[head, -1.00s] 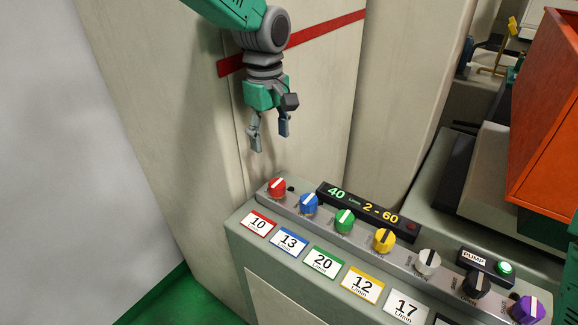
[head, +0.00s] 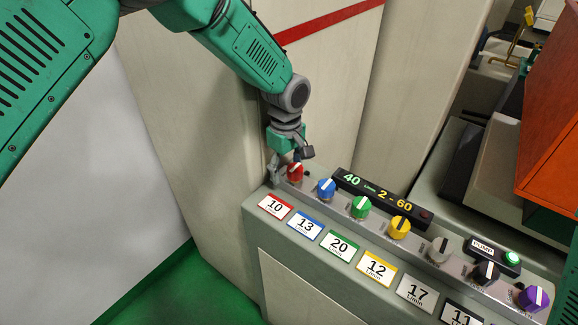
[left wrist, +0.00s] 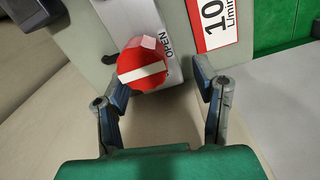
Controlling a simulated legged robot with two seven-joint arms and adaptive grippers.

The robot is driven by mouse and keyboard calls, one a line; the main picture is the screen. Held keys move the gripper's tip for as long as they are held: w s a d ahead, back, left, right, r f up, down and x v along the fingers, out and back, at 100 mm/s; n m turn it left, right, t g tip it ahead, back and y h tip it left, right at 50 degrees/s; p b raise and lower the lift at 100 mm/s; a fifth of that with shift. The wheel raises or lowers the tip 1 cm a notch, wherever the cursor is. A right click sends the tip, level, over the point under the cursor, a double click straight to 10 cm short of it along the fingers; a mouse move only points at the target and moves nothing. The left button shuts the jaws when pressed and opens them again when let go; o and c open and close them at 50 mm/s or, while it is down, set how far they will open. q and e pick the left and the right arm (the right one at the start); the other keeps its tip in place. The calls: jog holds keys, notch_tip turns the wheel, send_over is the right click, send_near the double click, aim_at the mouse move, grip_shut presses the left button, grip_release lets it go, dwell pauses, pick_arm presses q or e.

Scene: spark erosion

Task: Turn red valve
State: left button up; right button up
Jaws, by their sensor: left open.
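The red valve (head: 295,172) is a round knob with a white stripe at the left end of a row of coloured knobs on the panel. It also shows in the left wrist view (left wrist: 141,72), close to the fingertips, with the word OPEN beside it. My left gripper (head: 286,172) is open and down at the red valve. In the left wrist view its fingers (left wrist: 165,85) are spread, the left finger close beside the knob and the right one apart from it. Whether a finger touches the knob I cannot tell. My right gripper is not in view.
Blue (head: 326,188), green (head: 361,207) and yellow (head: 400,226) knobs follow to the right, with more beyond. A black display (head: 382,197) reading 40 and 2 - 60 stands behind them. A beige wall rises behind the gripper. Number labels line the front.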

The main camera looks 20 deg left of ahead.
aim_at(301, 170)
pick_arm(q)
jog(key=shift+d, duration=0.45)
jog(key=shift+d+r, duration=0.2)
jog(key=shift+d, duration=0.9)
jog(key=c, duration=1.1)
jog(key=shift+d+r, duration=0.1)
jog(key=shift+d, duration=0.2)
jog(key=shift+c, duration=0.2)
jog(key=shift+a, duration=0.85)
jog(key=shift+w+d, duration=0.1)
jog(key=shift+d, duration=0.2)
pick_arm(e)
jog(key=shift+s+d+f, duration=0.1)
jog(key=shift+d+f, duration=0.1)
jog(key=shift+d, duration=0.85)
